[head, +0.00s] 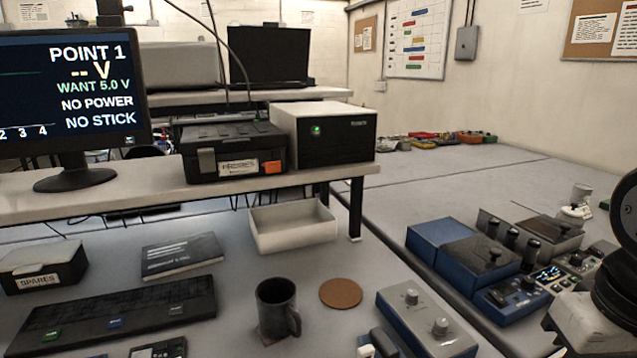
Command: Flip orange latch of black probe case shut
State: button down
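The black probe case (213,158) sits on the raised shelf, between the monitor and a black-and-white box. Its lid looks down. Its front carries a white label reading PROBES (238,167) and, to the right of that, a small orange latch (272,167). The latch is too small here to tell whether it is fastened. A grey patch, perhaps a second latch, shows at the left of the front. My gripper is not in view. Dark parts at the right edge look like my arm, well away from the case.
The black-and-white box (338,140) with a green light stands against the case's right side. The monitor (68,95) stands to its left. Below are a white tray (291,228), a dark mug (277,306) and a cork coaster (341,293). Blue instruments (464,255) crowd the right.

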aim_at(273, 166)
jog(key=z, duration=1.8)
jog(key=k, duration=1.25)
jog(key=u, duration=2.15)
jog(key=i, duration=0.5)
jog(key=u, duration=0.1)
